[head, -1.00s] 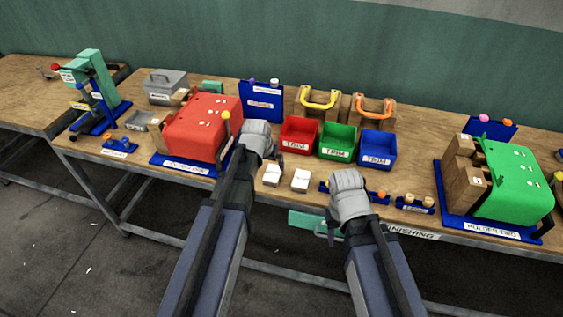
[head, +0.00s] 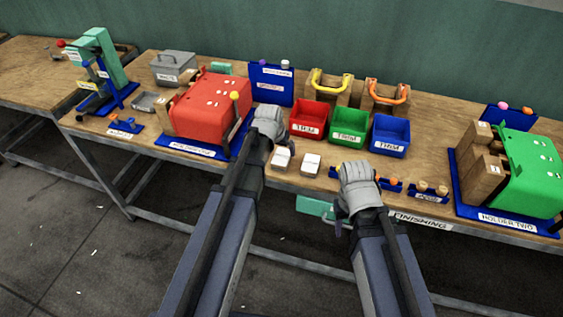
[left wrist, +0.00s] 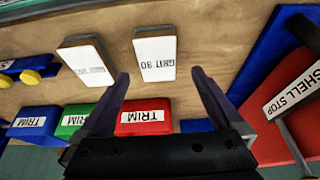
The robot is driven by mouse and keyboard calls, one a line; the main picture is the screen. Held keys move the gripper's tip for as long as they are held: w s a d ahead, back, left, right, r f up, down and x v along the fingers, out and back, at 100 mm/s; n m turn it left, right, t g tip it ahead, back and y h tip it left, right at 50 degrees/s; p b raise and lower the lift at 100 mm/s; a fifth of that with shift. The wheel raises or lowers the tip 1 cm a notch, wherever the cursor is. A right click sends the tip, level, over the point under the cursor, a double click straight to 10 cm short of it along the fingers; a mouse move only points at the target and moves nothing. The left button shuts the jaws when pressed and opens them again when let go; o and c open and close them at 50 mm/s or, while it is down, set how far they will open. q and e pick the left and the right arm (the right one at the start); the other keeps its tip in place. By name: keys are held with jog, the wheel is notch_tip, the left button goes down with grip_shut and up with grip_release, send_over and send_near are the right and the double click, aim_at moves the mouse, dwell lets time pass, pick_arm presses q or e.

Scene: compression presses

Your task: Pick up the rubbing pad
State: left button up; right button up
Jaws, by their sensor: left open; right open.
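Two white rubbing pads lie side by side on the wooden bench. The left pad (head: 281,158) and the right pad (head: 310,165) are near the front edge in the head view. In the left wrist view, the pad reading "GRIT 90" (left wrist: 155,55) lies just beyond and between the fingertips, untouched. The other pad (left wrist: 87,62) lies to its left, its label hard to read. My left gripper (head: 272,130) is open and empty, just behind the left pad; its fingers show in the left wrist view (left wrist: 160,77). My right gripper (head: 357,182) is open at the front edge.
Red (head: 308,119), green (head: 349,125) and blue (head: 390,135) TRIM bins stand behind the pads. A red holder (head: 208,105) stands left, a green holder (head: 524,175) right. Small blue racks (head: 429,191) line the front edge.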

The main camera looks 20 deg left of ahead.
aim_at(282, 156)
pick_arm(q)
jog(key=b+x, duration=0.1)
jog(key=x, duration=0.1)
jog(key=b+x, duration=0.2)
jog(key=shift+s+d+f, duration=0.1)
jog(key=shift+s+d, duration=0.05)
jog(key=shift+s, duration=0.1)
jog(key=shift+c, duration=0.2)
jog(key=c, duration=1.3)
